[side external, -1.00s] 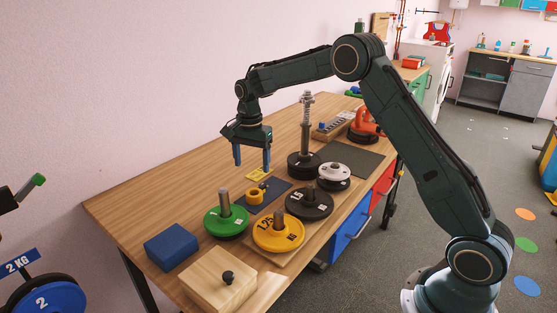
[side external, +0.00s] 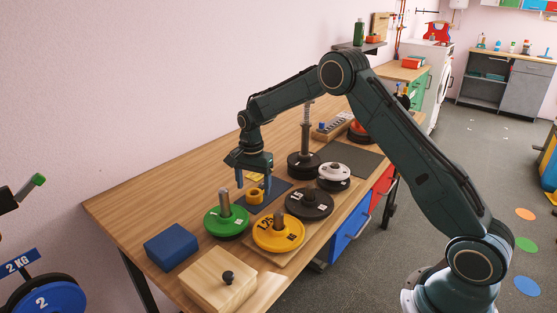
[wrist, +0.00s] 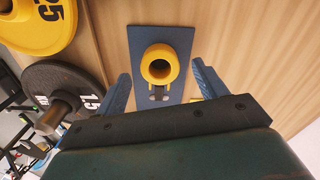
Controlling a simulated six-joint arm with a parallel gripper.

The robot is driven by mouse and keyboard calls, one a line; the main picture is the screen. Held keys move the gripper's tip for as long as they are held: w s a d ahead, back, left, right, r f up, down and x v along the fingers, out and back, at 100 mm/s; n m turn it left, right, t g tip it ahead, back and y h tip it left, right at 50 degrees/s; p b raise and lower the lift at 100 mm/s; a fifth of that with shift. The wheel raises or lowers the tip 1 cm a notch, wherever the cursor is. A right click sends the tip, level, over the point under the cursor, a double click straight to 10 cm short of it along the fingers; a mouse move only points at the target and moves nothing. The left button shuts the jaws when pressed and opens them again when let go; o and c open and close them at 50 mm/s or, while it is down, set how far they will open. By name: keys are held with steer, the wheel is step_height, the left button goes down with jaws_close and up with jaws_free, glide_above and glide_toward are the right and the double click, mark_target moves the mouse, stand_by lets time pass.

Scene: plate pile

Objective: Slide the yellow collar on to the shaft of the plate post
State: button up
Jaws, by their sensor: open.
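The yellow collar (side external: 255,199) sits on a dark blue mat (side external: 272,205), its hole facing up in the wrist view (wrist: 160,50). My gripper (side external: 253,186) is open above the collar, with a blue finger on each side of it. A tall metal post (side external: 307,132), partly hidden behind my arm, rises from a stack of black plates (side external: 303,169) and looks like the plate post.
Green (side external: 226,226), yellow (side external: 279,237) and black (side external: 312,208) plates with short shafts stand close in front of the collar. A white-topped disc (side external: 334,170) is to the right. A blue block (side external: 171,247) and wooden box (side external: 217,277) lie nearer. The back left tabletop is clear.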

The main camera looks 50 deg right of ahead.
steer(key=shift+f, duration=1.45)
steer(key=c, duration=1.1)
